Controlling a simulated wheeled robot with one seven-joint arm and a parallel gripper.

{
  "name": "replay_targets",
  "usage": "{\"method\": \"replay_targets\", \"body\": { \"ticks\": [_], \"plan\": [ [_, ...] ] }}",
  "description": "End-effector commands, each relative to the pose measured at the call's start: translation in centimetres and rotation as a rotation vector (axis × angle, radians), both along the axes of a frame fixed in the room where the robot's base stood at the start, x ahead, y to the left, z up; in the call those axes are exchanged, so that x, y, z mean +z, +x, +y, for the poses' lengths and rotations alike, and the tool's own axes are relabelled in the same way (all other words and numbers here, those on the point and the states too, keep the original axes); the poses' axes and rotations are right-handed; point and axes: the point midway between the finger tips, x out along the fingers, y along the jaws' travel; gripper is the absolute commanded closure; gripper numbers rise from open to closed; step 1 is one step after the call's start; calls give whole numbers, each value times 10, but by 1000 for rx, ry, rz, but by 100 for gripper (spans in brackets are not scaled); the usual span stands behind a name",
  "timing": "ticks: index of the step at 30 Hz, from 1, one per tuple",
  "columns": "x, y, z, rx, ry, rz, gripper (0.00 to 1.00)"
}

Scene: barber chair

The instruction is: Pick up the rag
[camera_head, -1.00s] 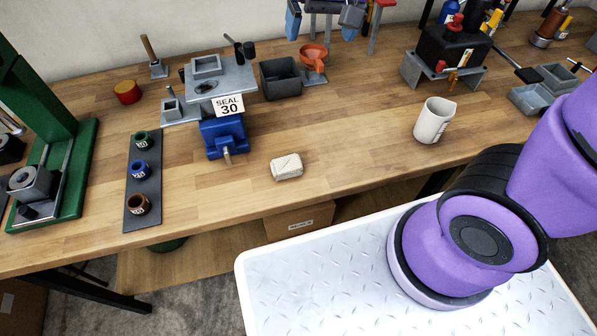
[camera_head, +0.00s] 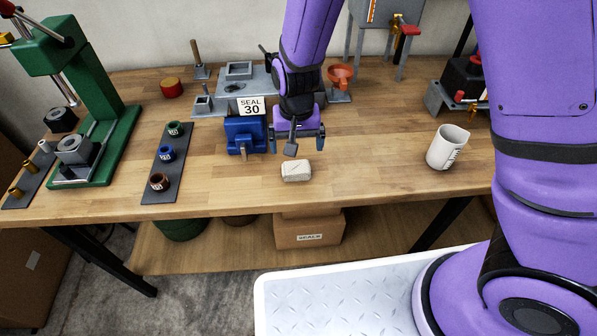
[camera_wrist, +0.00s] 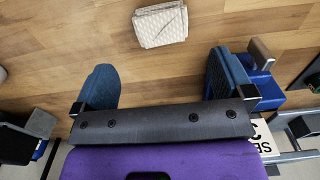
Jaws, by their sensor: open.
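The rag (camera_head: 296,170) is a small folded cream cloth lying on the wooden bench near its front edge. It also shows whole at the top of the wrist view (camera_wrist: 160,25). My gripper (camera_head: 297,138) is above the bench, pointing down, just behind the rag in the head view. Its two blue fingers are spread wide with nothing between them. In the wrist view the rag lies beyond the gap between the fingertips (camera_wrist: 160,82), apart from both fingers.
A blue vise (camera_head: 245,135) with a "SEAL 30" sign stands close left of my gripper. A dark strip (camera_head: 163,180) with three small cups lies further left. A white mug (camera_head: 447,147) stands to the right. The bench around the rag is clear.

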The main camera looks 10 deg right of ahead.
Motion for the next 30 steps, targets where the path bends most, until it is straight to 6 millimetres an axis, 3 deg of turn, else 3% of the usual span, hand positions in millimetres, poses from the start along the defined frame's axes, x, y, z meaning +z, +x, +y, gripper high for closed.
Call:
{"method": "replay_targets", "body": {
  "ticks": [6,14,24,30],
  "plan": [
    [-32,0,-1,0,-2,3,1],
    [-47,0,-1,-1,-1,2,1],
    [-88,3,1,0,-1,2,1],
    [-94,3,1,-1,0,0,1]
  ]
}}
